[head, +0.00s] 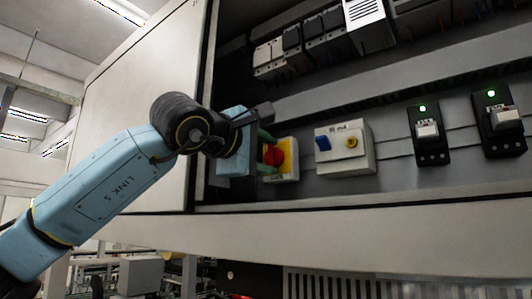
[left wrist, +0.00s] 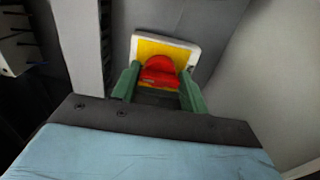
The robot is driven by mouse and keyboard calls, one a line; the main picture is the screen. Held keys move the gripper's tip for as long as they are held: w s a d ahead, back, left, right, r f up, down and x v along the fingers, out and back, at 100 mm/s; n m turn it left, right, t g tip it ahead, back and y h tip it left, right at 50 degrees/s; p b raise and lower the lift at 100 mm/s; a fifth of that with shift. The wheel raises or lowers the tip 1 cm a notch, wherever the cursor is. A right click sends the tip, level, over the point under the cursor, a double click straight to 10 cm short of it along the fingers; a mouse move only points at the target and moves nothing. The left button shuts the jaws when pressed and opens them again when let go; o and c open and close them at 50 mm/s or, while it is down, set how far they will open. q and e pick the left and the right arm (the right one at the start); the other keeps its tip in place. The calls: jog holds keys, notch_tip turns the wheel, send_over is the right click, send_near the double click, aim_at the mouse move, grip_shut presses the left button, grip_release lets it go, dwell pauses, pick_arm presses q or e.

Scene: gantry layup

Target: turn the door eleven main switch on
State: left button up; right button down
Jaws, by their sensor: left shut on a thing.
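The main switch is a red rotary knob (head: 273,156) on a yellow plate (head: 287,149) with a pale housing, low at the left of the open cabinet. In the left wrist view the red knob (left wrist: 160,70) stands in front of the yellow plate (left wrist: 178,52). My left gripper (head: 268,152) reaches in from the left. Its green fingers (left wrist: 159,85) are at both sides of the knob and shut on it. The knob's lower part is hidden by the gripper. No door number is readable. My right gripper is not in view.
Right of the switch is a white box (head: 360,158) with a blue button and a yellow knob. Further right are two black breakers (head: 429,137) (head: 498,124) with lit green lamps.

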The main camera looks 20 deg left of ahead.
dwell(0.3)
pick_arm(q)
jog(key=o, duration=1)
jog(key=b+v, duration=0.4)
jog(key=v, duration=0.9)
jog(key=shift+s, duration=0.25)
